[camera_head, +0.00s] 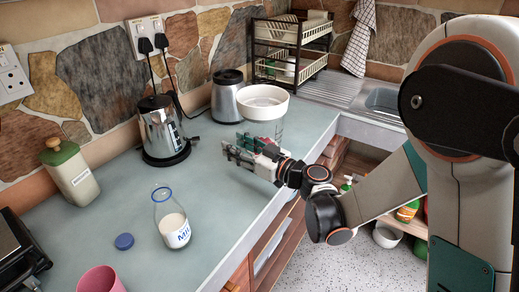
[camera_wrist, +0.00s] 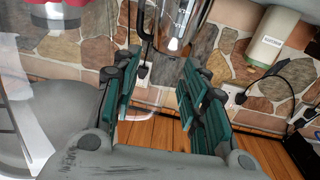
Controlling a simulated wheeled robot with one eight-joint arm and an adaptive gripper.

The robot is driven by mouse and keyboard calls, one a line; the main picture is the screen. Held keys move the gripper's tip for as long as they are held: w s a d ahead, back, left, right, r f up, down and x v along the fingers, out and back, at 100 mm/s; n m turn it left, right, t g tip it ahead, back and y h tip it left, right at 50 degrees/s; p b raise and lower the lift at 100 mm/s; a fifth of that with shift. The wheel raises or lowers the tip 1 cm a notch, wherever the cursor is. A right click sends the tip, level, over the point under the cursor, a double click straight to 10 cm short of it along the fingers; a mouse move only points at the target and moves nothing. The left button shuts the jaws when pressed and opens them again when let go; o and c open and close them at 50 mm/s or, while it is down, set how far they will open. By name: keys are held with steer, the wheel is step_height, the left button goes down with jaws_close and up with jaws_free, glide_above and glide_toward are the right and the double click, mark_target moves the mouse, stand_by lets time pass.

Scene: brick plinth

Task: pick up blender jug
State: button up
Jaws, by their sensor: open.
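What looks like the clear blender jug stands near the counter's right edge in the head view, where a see-through part (camera_head: 280,128) shows just behind my gripper (camera_head: 236,152). A white bowl-like shape (camera_head: 262,101) is above it; I cannot tell if it belongs to the jug. In the wrist view, a large clear surface (camera_wrist: 62,70) fills the left side, beside my fingers and not between them. My gripper (camera_wrist: 158,100) is open and empty, its green-padded fingers apart, low over the counter. My gripper hides part of the jug.
A metal kettle (camera_head: 163,130) stands left of my gripper and shows ahead of my fingers in the wrist view (camera_wrist: 180,25). A silver, dark-topped appliance (camera_head: 228,98) is behind. A dish rack (camera_head: 290,45) is at the back.

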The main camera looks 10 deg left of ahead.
jaws_close()
